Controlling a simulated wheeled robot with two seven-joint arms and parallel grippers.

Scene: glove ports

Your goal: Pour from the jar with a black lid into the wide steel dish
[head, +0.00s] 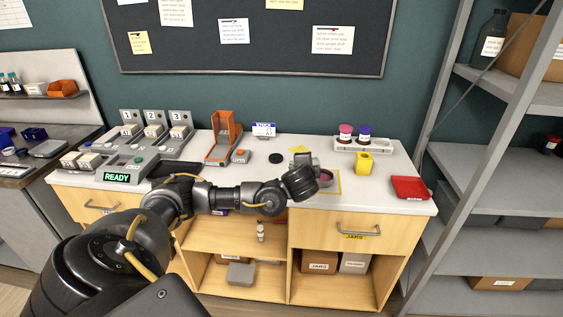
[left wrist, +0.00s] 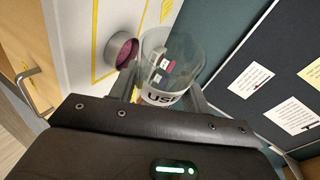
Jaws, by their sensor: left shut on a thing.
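My left gripper (left wrist: 160,85) is shut on a clear jar (left wrist: 185,48) with a white label reading "US…" in the left wrist view. No lid shows on this jar, and it looks clear enough to see through. Whether anything is left inside I cannot tell. A black disc (head: 275,157), like a lid, lies on the counter left of the gripper (head: 312,170). The steel dish (head: 327,177), partly behind the gripper, holds pink-purple matter; it also shows beside the jar in the left wrist view (left wrist: 108,50). My right gripper is not in view.
A yellow outline (head: 338,190) marks the counter around the dish. Behind stands a grey rack (head: 382,146) with pink-lidded and blue-lidded jars. A yellow block (head: 364,163) and a red tray (head: 409,188) stand right. An orange stand (head: 222,140) is at left.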

